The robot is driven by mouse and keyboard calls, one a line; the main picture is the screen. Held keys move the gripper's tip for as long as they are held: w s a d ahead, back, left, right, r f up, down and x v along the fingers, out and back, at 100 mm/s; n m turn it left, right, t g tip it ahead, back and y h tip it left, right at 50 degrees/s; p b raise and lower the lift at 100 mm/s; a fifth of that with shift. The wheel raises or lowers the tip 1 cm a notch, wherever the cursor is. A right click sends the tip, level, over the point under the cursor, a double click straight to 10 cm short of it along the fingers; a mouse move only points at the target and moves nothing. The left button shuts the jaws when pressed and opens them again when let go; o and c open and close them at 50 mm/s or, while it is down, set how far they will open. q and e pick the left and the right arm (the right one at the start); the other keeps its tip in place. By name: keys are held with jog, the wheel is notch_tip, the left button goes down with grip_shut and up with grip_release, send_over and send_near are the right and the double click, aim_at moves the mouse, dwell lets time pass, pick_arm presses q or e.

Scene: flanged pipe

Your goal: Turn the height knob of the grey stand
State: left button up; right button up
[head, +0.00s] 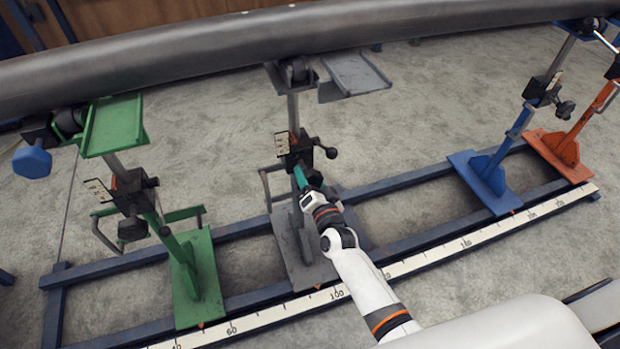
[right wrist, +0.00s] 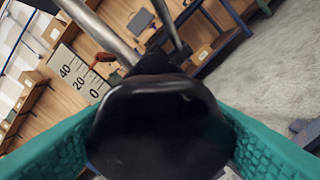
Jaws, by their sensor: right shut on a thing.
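The grey stand (head: 352,76) is in the middle of the head view, its top under the big pipe and its base plate (head: 293,248) on the blue rails. My right gripper (head: 300,178) is at the clamp block (head: 297,150) on the stand's post. In the right wrist view, a large black knob (right wrist: 160,128) fills the space between the two teal fingers, and the gripper is shut on it. In the head view the gripper mostly hides this knob. A black ball-ended lever (head: 330,152) sticks out right of the block. My left gripper is not in view.
A long dark pipe (head: 230,42) runs across the top over the stands. A green stand (head: 113,125) is left; a blue stand (head: 492,175) and an orange stand (head: 567,145) are right. A numbered white scale (head: 440,254) lies along the front rail.

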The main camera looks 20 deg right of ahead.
jog(key=o, duration=1)
jog(key=shift+s, duration=0.1)
jog(key=shift+s, duration=0.4)
pick_arm(q)
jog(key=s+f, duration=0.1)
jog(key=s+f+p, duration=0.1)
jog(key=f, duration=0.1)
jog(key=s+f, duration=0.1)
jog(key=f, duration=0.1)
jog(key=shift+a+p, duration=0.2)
jog(key=shift+p, duration=0.15)
pick_arm(e)
jog(key=s, duration=1.1)
jog(key=shift+d, duration=0.2)
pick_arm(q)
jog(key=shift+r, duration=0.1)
